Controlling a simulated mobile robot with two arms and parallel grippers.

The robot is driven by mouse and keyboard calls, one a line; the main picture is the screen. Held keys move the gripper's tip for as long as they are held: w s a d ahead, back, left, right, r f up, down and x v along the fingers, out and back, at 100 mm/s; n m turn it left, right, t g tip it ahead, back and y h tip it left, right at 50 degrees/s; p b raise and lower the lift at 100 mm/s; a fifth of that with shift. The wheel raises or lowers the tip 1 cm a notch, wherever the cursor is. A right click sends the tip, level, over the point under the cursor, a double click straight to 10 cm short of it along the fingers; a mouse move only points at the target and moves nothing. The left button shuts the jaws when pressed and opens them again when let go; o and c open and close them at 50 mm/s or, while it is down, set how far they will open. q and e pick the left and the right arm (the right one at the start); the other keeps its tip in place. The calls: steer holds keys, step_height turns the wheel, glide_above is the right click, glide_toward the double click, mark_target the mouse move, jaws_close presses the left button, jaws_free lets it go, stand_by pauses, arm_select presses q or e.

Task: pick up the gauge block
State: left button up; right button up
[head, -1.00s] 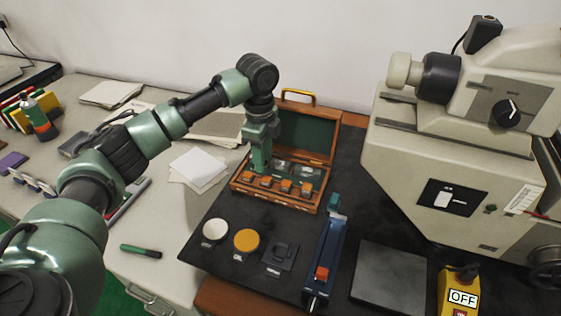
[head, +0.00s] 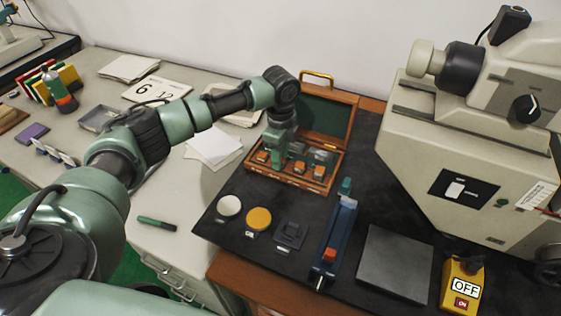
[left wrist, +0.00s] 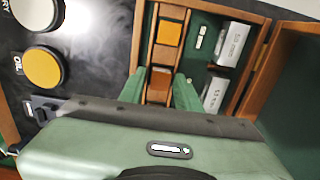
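An open wooden case (head: 306,181) with a green-lined lid stands on the dark mat. Its front row holds several orange-topped pieces (head: 299,168); one shows in the left wrist view (left wrist: 170,33). Behind them lie silver blocks with markings (left wrist: 232,44), which look like gauge blocks; a second is partly hidden (left wrist: 215,92). My left gripper (head: 274,163) points down into the left part of the case. In the left wrist view its green fingers (left wrist: 159,86) are apart, with a brownish-orange piece between them; contact is unclear. My right gripper is not in view.
A white disc (head: 229,206), a yellow disc (head: 259,219) and a small dark holder (head: 290,235) lie in front of the case. A blue fixture (head: 334,240) and a grey plate (head: 395,262) are to the right, below a large beige machine (head: 450,165).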

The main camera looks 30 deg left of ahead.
arm_select(q)
jaws_close()
steer(key=shift+r, duration=0.15)
